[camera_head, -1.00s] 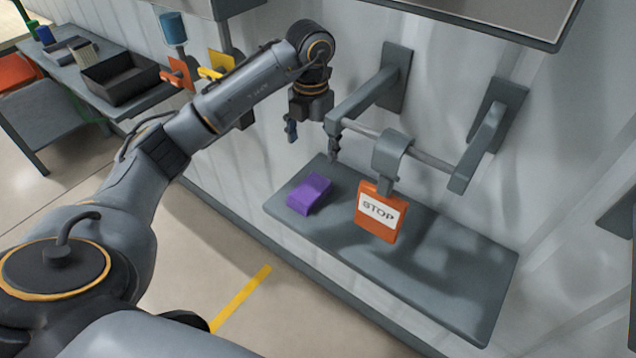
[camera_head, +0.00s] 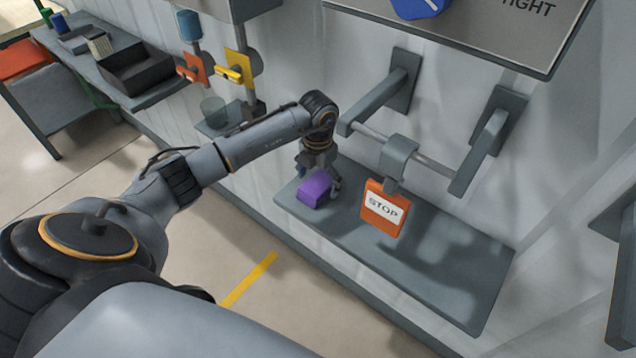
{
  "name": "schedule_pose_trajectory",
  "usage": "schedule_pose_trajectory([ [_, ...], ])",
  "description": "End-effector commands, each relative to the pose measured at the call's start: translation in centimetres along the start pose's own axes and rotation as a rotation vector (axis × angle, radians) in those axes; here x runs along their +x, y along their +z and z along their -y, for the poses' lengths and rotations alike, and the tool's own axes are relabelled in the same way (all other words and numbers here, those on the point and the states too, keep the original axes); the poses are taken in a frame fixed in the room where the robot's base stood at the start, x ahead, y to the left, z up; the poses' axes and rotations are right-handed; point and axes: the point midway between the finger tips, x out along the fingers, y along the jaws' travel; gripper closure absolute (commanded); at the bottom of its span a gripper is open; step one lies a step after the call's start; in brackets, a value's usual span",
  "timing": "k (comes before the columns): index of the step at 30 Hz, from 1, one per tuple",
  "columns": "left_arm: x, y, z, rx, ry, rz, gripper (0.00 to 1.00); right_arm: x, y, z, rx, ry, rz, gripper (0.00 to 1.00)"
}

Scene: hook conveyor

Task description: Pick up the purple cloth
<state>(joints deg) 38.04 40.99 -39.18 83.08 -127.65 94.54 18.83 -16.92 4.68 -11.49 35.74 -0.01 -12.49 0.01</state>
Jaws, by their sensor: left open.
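The purple cloth (camera_head: 314,189) is a folded, block-like piece near the left end of the grey shelf (camera_head: 440,270). My left gripper (camera_head: 319,183) points down at the cloth, with its open fingers at the cloth's left and right sides. One finger shows at the far left of the cloth and the other at its right edge. Whether the fingers touch the cloth cannot be told. My right gripper is not in view.
An orange STOP sign (camera_head: 383,208) hangs from a grey hook on a rail (camera_head: 425,160) just right of the cloth. Wall brackets (camera_head: 490,140) hold the rail. A table with a dark tray (camera_head: 150,70) stands at the back left. The shelf's right part is clear.

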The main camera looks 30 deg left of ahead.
Motion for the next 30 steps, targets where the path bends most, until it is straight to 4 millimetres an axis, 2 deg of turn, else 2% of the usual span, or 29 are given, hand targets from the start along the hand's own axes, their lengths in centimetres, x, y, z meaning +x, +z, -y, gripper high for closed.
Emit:
schedule_pose_trajectory([
  [5,0.1,0.0,0.0,0.0,0.0,0.001,0.12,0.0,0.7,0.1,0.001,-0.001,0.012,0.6],
  [12,0.0,0.0,0.0,0.0,0.0,0.001,0.61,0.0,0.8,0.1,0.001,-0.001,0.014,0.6],
  [14,0.0,0.0,0.0,0.0,0.0,0.0,0.71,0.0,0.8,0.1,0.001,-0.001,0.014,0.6],
  [24,-0.2,0.1,0.0,0.0,0.0,0.002,0.71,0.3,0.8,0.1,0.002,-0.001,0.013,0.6],
  [30,-2.0,0.2,-0.1,0.001,0.0,0.007,0.71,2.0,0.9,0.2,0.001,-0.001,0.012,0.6],
])
